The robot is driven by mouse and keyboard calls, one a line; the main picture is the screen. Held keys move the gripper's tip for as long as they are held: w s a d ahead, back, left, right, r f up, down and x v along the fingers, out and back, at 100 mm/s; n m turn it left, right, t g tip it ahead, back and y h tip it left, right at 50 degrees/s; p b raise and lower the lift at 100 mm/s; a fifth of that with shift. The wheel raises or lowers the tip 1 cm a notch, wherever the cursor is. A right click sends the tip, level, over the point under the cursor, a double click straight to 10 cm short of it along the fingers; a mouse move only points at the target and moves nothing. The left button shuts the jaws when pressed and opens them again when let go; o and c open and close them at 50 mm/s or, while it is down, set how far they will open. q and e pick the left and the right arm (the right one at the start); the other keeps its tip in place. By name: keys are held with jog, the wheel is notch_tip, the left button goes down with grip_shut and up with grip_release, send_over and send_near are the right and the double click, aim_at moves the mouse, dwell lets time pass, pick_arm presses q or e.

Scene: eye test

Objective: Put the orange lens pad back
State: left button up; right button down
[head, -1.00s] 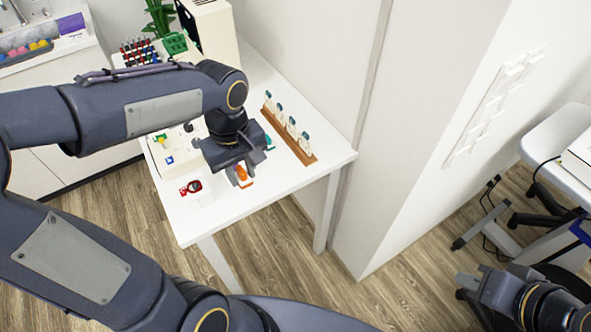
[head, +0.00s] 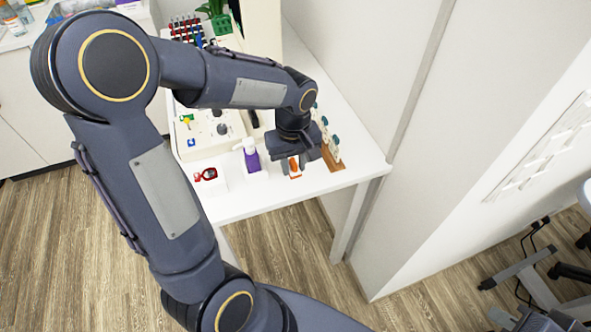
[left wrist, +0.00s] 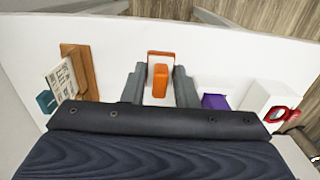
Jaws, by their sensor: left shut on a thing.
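The orange lens pad (left wrist: 160,81) is between the two fingers of my left gripper (left wrist: 160,70) in the left wrist view. In the head view my left gripper (head: 292,169) is near the table's front right part, shut on the orange pad (head: 294,164). An orange-edged holder (left wrist: 161,54) with a pale inside shows right at the pad; I cannot tell whether the pad touches it.
Farther left is a white block with a red-rimmed item (head: 206,175). The white table's (head: 262,202) front strip is clear.

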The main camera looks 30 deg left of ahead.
aim_at(295, 172)
pick_arm(q)
jog(key=shift+w+a+f, duration=0.1)
jog(key=shift+w+f, duration=0.4)
jog(key=shift+f, duration=0.1)
jog(key=shift+w+f, duration=0.15)
jog(key=shift+f, duration=1.6)
jog(key=shift+f+b, duration=0.2)
jog(key=shift+b, duration=0.2)
jog(key=o, duration=0.9)
jog(key=shift+r, duration=0.15)
